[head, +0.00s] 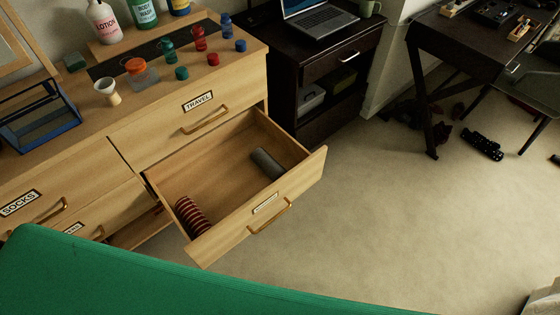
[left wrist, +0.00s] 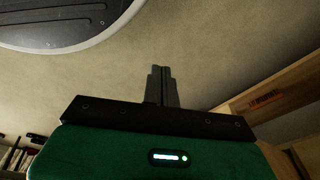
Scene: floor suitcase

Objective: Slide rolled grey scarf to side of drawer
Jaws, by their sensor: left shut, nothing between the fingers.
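The rolled grey scarf (head: 266,163) lies in the open drawer (head: 228,183) in the head view, near the right-hand side of the drawer and angled, with bare drawer floor to its left. My left gripper (left wrist: 162,72) shows only in the left wrist view, shut and empty over the carpet. The wooden dresser (left wrist: 285,88) is at the right of that view, apart from the fingers. The scarf cannot be seen in the left wrist view. My right gripper is in neither view.
A red striped roll (head: 193,217) lies at the drawer's left end. The closed TRAVEL drawer (head: 188,119) is above. Bottles, small jars and a blue-framed box (head: 38,118) stand on the dresser top. A dark cabinet (head: 322,75) stands beside it.

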